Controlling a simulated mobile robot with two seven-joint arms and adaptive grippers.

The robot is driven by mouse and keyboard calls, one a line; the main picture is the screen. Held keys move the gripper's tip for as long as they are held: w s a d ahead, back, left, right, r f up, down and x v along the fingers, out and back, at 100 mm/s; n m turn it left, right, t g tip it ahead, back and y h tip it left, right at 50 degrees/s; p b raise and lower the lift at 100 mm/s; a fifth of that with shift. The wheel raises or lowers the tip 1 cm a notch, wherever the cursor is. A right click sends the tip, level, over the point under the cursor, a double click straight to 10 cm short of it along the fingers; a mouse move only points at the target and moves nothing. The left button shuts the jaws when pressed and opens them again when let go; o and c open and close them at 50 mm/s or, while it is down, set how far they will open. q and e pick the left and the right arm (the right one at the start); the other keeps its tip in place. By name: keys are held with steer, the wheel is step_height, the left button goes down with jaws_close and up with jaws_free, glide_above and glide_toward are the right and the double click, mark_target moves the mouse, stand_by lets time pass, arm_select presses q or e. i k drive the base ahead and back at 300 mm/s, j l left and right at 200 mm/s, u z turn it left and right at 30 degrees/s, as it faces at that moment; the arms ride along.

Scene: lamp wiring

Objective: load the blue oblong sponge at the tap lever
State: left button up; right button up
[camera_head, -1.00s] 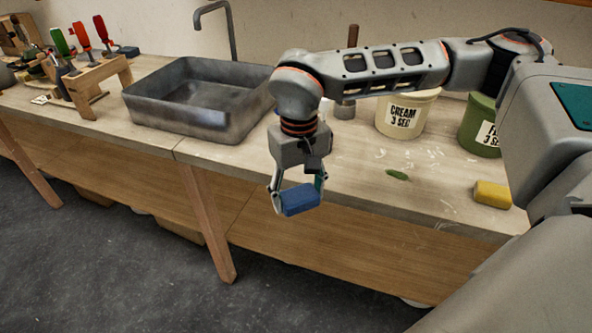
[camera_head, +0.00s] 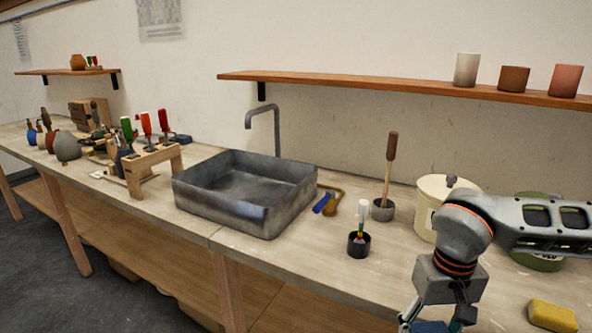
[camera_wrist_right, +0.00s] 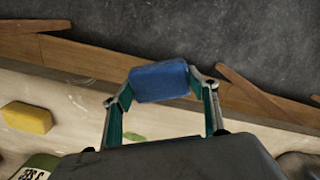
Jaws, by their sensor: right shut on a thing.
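The blue oblong sponge (camera_wrist_right: 160,82) is between the fingertips of my right gripper (camera_wrist_right: 165,88) in the right wrist view, and the gripper is shut on it. In the head view my right gripper (camera_head: 437,314) is at the bottom edge, where the sponge (camera_head: 430,327) is mostly cut off. A blue lever (camera_head: 322,202) with a brass-coloured pipe (camera_head: 336,198) lies just right of the sink, well left of and beyond the gripper. The curved grey tap spout (camera_head: 277,125) rises behind the sink. My left gripper is not in view.
The grey sink (camera_head: 245,190) stands on the bench. A small black pot (camera_head: 359,245) and a grey pot with a wooden-handled tool (camera_head: 383,209) stand between lever and arm. A cream tub (camera_head: 430,205) and yellow sponge (camera_head: 552,316) are at right. A shelf (camera_head: 400,88) runs above.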

mark_target(329, 194)
steer(key=i+j+z, duration=0.15)
steer(key=j+z, duration=0.45)
steer(key=i+j+z, duration=0.1)
steer(key=j, duration=0.5)
steer(key=i+j+z, duration=0.1)
steer(key=j, duration=0.5)
steer(key=i+j+z, duration=0.1)
steer(key=j, duration=0.5)
